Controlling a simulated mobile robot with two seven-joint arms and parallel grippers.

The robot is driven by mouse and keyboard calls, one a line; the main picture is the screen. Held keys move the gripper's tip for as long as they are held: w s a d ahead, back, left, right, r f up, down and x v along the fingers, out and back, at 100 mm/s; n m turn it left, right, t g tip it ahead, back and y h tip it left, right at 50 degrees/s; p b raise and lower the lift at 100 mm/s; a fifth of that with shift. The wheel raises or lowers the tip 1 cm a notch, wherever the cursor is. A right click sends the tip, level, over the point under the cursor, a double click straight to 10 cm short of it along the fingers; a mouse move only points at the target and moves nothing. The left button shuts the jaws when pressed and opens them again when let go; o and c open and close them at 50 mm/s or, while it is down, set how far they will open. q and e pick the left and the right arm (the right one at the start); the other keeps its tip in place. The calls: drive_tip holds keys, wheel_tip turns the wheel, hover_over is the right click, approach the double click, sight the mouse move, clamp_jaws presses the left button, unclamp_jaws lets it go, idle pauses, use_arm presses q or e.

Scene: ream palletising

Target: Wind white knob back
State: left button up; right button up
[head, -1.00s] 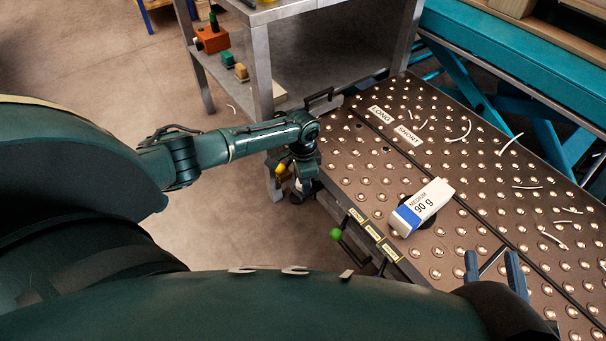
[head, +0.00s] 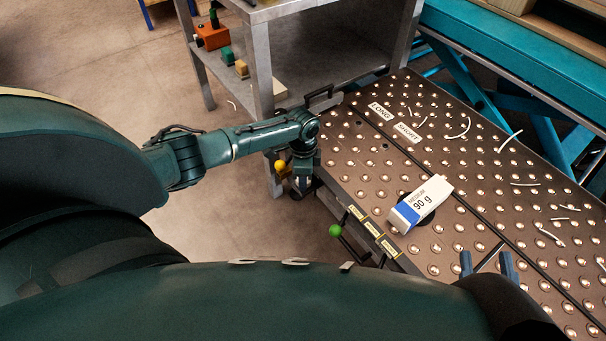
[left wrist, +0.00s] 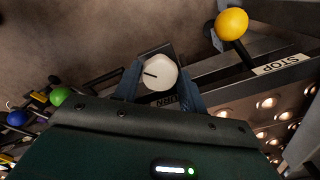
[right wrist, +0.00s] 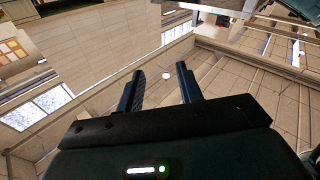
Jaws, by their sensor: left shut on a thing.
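The white knob (left wrist: 160,72) shows in the left wrist view, round with a dark pointer line aimed left. In the head view my left gripper (head: 302,184) is at the table's near-left edge, and the knob is hidden there. My right gripper (head: 487,262) is open and empty over the table's front; the right wrist view (right wrist: 160,88) shows its fingers apart.
A yellow ball knob (left wrist: 232,23) by a STOP label and a green ball knob (left wrist: 60,95) flank the white knob. A 90 g ream (head: 420,204) lies on the ball table (head: 385,160). White strips are scattered there. A metal shelf (head: 262,70) stands behind my left arm.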

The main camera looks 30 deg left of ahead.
use_arm(q)
drive_tip(key=o, duration=1)
use_arm(e)
drive_tip(key=shift+r, duration=0.1)
use_arm(q)
drive_tip(key=shift+w+r, duration=0.1)
drive_tip(key=shift+r, duration=0.25)
wheel_tip(320, 180, up, 3)
drive_tip(key=shift+f+p, duration=0.1)
drive_tip(key=shift+p, duration=0.9)
drive_tip(key=shift+s+r+p, duration=0.2)
drive_tip(key=shift+r+p, duration=1.75)
drive_tip(key=shift+r, duration=2.8)
use_arm(e)
drive_tip(key=shift+d+f+m+g+h, duration=0.1)
drive_tip(key=shift+d+m+g+h, duration=0.4)
drive_tip(key=shift+g+h, duration=0.25)
drive_tip(key=shift+d+f+m+g+h, duration=0.1)
drive_tip(key=shift+d+m+g+h, duration=0.35)
drive_tip(key=shift+g+h, duration=0.3)
